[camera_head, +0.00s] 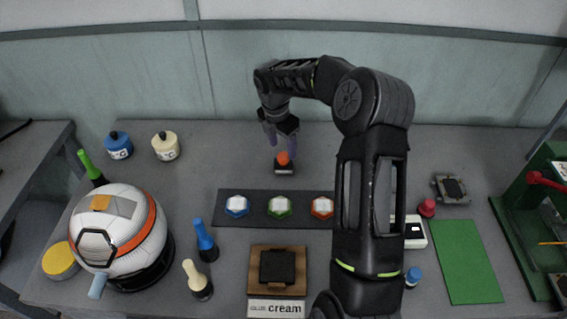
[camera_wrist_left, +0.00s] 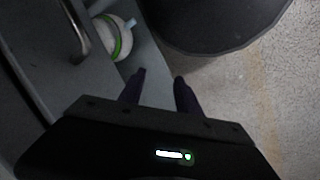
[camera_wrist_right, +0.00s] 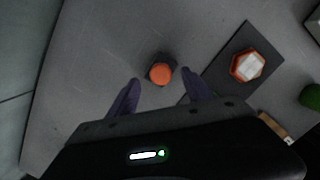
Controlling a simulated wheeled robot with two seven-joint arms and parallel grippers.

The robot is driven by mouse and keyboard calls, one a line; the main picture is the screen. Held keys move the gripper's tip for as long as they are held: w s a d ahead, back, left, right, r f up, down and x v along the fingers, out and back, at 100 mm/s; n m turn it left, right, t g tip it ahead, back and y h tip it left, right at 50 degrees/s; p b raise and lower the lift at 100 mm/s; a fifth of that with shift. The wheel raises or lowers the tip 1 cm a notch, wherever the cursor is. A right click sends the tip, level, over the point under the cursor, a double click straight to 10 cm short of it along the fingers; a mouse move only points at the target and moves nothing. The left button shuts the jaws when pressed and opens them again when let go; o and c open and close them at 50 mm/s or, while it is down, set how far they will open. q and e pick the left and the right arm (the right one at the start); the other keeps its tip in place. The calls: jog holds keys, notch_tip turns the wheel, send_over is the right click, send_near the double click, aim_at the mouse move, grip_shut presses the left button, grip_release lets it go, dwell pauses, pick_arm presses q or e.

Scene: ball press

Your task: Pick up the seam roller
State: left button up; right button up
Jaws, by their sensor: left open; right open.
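What looks like the seam roller (camera_head: 284,158) stands upright at the back middle of the table, its orange end on top of a small dark base. In the right wrist view its round orange top (camera_wrist_right: 160,73) shows from above, between and just beyond the fingertips. My right gripper (camera_head: 279,141) is open and points down just above it, with the fingers at either side in the picture; I cannot tell if they touch it. My left gripper (camera_wrist_left: 160,75) is open and empty, seen only in its wrist view, over the floor beside grey furniture.
A dark mat (camera_head: 260,221) with blue, green and red-rimmed pieces lies in front of the roller. A ball (camera_head: 120,222) on a stand, bottles and glue pots (camera_head: 166,146) are at left. A green mat (camera_head: 465,262) and green press (camera_head: 530,215) are at right. My right arm hides part of the table.

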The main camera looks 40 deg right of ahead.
aim_at(283, 155)
jog(key=shift+d+f+p, duration=0.15)
jog(key=shift+f+p, duration=0.2)
jog(key=shift+f, duration=0.85)
jog(key=shift+d+f+p, duration=0.1)
jog(key=shift+f+p, duration=0.25)
jog(key=shift+f, duration=0.8)
jog(key=shift+c, duration=0.3)
grip_shut()
jog(key=shift+w, duration=0.1)
